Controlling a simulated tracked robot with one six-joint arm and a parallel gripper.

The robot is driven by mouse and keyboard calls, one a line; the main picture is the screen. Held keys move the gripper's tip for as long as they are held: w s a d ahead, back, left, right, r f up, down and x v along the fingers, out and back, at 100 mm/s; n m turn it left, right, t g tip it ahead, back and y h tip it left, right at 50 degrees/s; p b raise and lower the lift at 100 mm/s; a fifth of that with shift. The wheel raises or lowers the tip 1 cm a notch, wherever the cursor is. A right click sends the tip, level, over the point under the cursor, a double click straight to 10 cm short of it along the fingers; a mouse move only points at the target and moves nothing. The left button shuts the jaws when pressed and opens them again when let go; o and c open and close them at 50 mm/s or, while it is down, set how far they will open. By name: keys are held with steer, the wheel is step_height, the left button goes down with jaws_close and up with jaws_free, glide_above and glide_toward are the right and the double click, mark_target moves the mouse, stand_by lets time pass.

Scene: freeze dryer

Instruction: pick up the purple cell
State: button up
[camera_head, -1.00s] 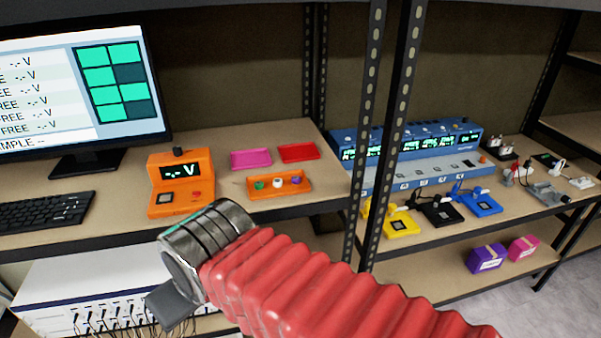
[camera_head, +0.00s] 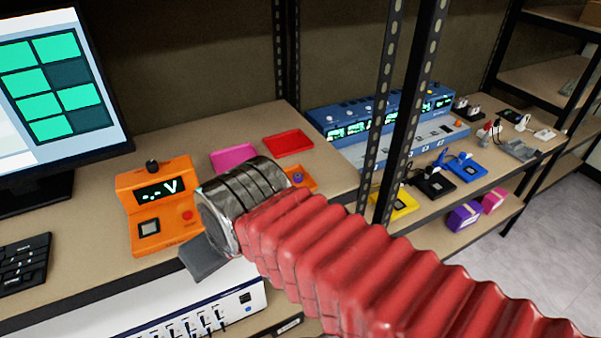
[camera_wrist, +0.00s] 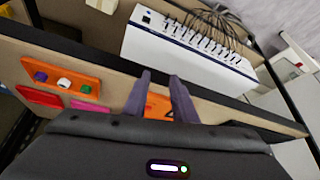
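The purple cell (camera_head: 298,178) sits at the right end of the orange tray (camera_head: 307,187) on the bench in the head view. My arm covers the rest of that tray there. In the wrist view the purple cell (camera_wrist: 41,77) lies in the orange tray (camera_wrist: 50,69) at the left, beside a white cell (camera_wrist: 64,83) and a green cell (camera_wrist: 86,89). My gripper (camera_wrist: 160,78) is open, with its two fingers apart. It is off to the right of the tray in the wrist view, with the orange meter (camera_wrist: 157,106) showing between its fingers. My fingertips are hidden in the head view.
Pink (camera_head: 233,156) and red (camera_head: 288,142) trays lie behind the orange tray. The orange meter also shows in the head view (camera_head: 159,205), left of my arm. A monitor (camera_head: 55,95) stands at left. A black shelf post (camera_head: 400,110) stands right of the trays.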

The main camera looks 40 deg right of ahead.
steer(key=shift+w, duration=0.1)
stand_by(0.3)
steer(key=w+d+r+m+g, duration=0.1)
steer(key=w+d+r+m, duration=0.2)
steer(key=d+m, duration=1.1)
steer(key=w+d+r+m+g+y, duration=0.1)
steer(key=w+d+r+m, duration=0.2)
steer(key=d+r+m, duration=0.4)
steer(key=d+m, duration=0.8)
steer(key=m, duration=0.3)
steer(key=shift+w+m+g, duration=0.15)
steer(key=shift+m+g, duration=0.15)
steer(key=shift+g, duration=0.1)
glide_above(298, 178)
steer(key=s+d, duration=0.1)
steer(key=shift+f, duration=4.1)
